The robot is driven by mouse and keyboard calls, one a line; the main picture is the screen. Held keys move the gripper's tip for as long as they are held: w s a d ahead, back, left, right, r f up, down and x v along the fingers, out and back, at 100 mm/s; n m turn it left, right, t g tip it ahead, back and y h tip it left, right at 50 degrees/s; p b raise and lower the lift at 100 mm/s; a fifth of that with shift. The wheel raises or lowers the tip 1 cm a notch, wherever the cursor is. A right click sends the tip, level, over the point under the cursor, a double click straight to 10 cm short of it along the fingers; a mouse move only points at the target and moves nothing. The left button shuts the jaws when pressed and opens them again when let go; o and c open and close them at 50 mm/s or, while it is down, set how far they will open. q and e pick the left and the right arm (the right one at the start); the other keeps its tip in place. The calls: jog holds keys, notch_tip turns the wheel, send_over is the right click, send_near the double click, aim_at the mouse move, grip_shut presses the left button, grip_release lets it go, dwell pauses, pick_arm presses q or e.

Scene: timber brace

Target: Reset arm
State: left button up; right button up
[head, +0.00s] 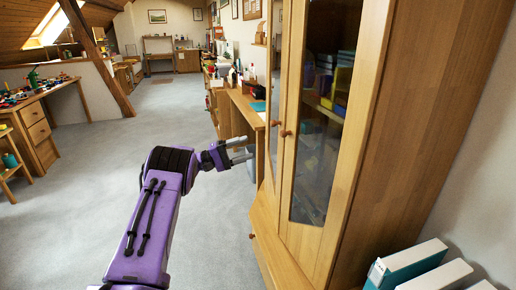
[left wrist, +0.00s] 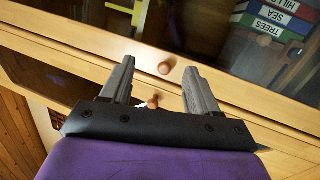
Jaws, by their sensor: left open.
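My left gripper (head: 241,150) is open and empty in the head view, at the end of my purple arm, just left of a wooden cabinet (head: 432,110) with glass doors. In the left wrist view its two grey fingers (left wrist: 152,88) are spread apart. A round wooden knob (left wrist: 165,68) shows between and beyond the fingertips, and a second knob (left wrist: 153,102) shows nearer the gripper's base. Neither knob appears gripped. The cabinet doors look closed in the head view, with two knobs (head: 283,133) near their meeting edges. My right gripper is in neither view.
Books (left wrist: 268,22) stand behind the cabinet glass. White and teal binders (head: 410,265) are at the lower right. A desk with clutter (head: 235,105) lies beyond the cabinet, and a workbench (head: 38,125) stands at the left. The grey carpet (head: 100,180) between is open.

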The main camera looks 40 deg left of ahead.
pick_arm(q)
jog(key=v, duration=0.3)
dwell(0.5)
